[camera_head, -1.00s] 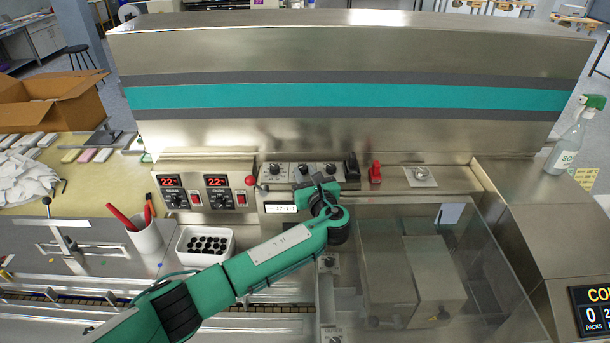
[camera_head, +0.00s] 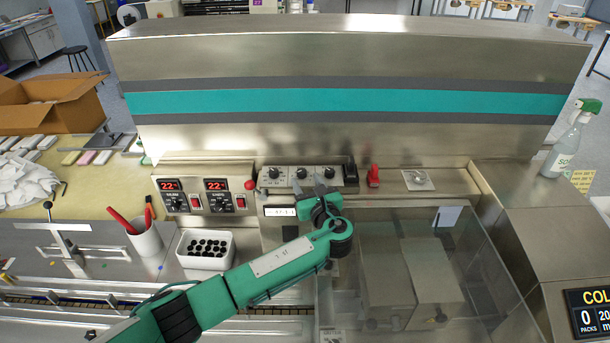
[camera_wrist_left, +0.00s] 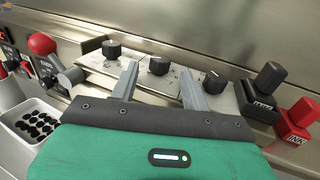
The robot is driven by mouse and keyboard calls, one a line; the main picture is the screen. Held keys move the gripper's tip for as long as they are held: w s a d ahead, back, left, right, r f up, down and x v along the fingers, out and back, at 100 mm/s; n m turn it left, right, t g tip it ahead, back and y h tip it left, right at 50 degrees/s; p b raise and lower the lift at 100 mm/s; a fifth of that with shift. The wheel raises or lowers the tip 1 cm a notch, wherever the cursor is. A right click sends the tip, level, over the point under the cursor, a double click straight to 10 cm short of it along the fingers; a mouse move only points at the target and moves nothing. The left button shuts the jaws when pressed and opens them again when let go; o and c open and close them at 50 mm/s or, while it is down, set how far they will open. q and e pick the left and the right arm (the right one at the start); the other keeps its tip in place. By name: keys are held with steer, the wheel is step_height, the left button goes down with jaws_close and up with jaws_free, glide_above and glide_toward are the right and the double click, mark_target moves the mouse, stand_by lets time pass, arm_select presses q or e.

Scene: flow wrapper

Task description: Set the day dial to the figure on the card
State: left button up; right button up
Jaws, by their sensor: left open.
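A steel panel carries three black dials, left (camera_head: 273,173), middle (camera_head: 301,173) and right (camera_head: 330,171). They also show in the left wrist view as left (camera_wrist_left: 111,48), middle (camera_wrist_left: 158,65) and right (camera_wrist_left: 214,81). Their lettering is too small to read, so I cannot tell which is the day dial. My left gripper (camera_head: 310,188) is open and empty, just in front of the panel. In the left wrist view its fingers (camera_wrist_left: 159,85) stand either side of the middle dial, apparently short of it. A small white strip (camera_head: 281,211) has unreadable marks; I cannot tell whether it is the card.
A red-knobbed lever (camera_wrist_left: 42,44) stands left of the dials. A yellow note (camera_head: 583,180) lies by the spray bottle (camera_head: 568,140). A clear cover (camera_head: 400,235) lies right of my arm.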

arm_select(q)
steer(key=p+v, duration=0.4)
steer(key=v, duration=0.6)
steer(key=shift+s+d, duration=0.1)
steer(key=shift+s, duration=0.05)
steer(key=shift+s+d, duration=0.15)
steer(key=shift+s, duration=0.4)
